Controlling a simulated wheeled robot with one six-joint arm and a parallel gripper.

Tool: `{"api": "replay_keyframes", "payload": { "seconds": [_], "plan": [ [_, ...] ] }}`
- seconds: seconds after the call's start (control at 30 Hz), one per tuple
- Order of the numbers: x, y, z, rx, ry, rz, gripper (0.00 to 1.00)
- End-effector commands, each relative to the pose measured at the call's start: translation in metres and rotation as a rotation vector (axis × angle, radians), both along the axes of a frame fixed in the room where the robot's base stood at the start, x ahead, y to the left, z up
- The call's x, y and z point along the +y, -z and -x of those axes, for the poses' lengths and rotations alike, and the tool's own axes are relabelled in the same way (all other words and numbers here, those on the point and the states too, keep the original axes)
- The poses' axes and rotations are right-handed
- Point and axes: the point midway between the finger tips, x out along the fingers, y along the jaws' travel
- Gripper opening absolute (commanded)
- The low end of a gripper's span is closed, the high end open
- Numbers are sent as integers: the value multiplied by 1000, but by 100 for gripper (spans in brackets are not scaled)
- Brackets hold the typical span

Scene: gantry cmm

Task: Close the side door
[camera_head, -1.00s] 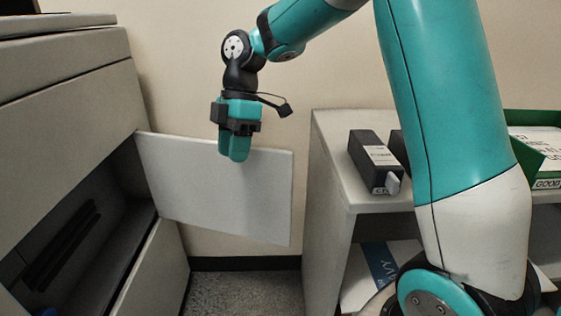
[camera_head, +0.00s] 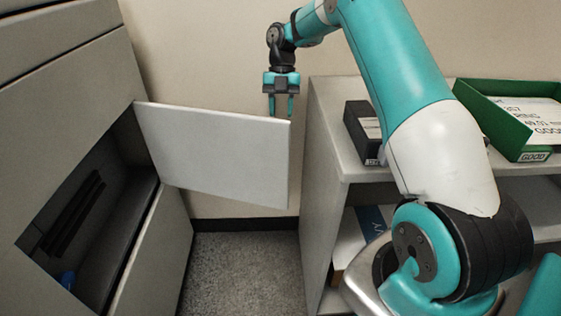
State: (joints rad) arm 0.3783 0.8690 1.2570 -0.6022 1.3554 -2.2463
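The side door (camera_head: 218,155) is a flat white panel. It stands swung open from the right edge of a dark opening in the grey machine (camera_head: 75,85), reaching right across the gap. The opening shows a dark inside with black strips and a small blue thing. My gripper (camera_head: 281,116) is above and behind the door's free right end, pointing down. Its two teal fingers are apart with nothing between them. The fingertips reach about the door's top edge and are partly hidden there; I cannot tell whether they touch it.
A grey shelf unit (camera_head: 325,130) stands close right of the door's free end. It holds a black box (camera_head: 362,130) and a green tray (camera_head: 505,112) with labelled papers. A beige wall (camera_head: 215,45) is behind. Carpet floor (camera_head: 240,275) is clear below the door.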

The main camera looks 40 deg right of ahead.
Motion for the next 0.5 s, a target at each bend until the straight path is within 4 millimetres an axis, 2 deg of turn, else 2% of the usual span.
{"api": "replay_keyframes", "payload": {
  "seconds": [0.03,0.1,0.3,0.5],
  "plan": [
    [4,17,4,0,-1,0,37],
    [8,31,8,1,0,0,37],
    [19,69,22,2,-2,0,37],
    [27,98,31,1,0,1,37]
  ]
}}
